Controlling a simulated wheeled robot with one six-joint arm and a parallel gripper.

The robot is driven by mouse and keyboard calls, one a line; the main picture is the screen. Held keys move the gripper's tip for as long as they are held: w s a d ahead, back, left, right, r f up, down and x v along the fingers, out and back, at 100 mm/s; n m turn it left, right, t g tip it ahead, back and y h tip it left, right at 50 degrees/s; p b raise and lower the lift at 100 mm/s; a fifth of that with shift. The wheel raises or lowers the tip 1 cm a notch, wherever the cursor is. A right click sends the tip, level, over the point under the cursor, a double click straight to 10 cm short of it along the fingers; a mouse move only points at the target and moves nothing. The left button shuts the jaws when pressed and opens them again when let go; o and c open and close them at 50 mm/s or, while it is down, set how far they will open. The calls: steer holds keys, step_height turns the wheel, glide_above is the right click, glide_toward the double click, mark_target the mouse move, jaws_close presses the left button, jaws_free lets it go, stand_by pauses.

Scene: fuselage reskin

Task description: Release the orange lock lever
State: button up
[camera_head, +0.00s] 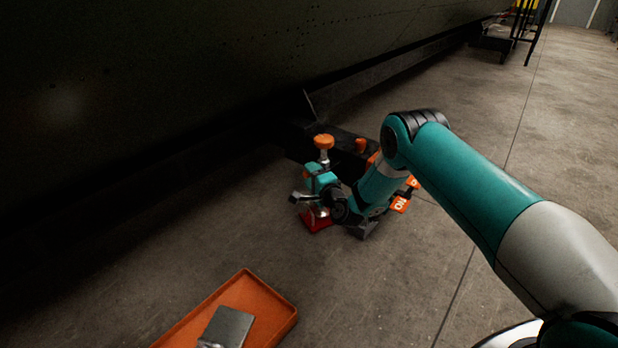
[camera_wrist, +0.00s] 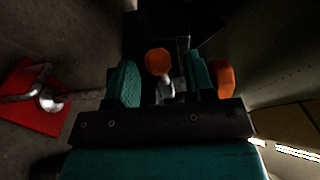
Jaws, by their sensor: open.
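My gripper (camera_wrist: 163,82) is open, with its two teal fingers apart in the wrist view. An orange rounded knob on a short metal stem (camera_wrist: 157,61), which looks like the lock lever's end, shows in the gap between the fingers. I cannot tell whether either finger touches it. A second orange part (camera_wrist: 224,79) sits just outside the right finger. In the head view an orange knob on a metal stem (camera_head: 323,141) stands above the gripper end, and a smaller orange piece (camera_head: 361,145) is to its right. My wrist hides much of the fixture.
A red plate (camera_head: 316,220) with metal hardware lies on the floor beside the gripper. It also shows in the wrist view (camera_wrist: 35,97). Orange tags (camera_head: 400,203) hang right of the wrist. An orange tray (camera_head: 286,312) holds a grey block (camera_head: 229,327). The dark fuselage (camera_head: 150,80) looms behind.

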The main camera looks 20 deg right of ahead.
steer(key=shift+x, duration=0.9)
jaws_close()
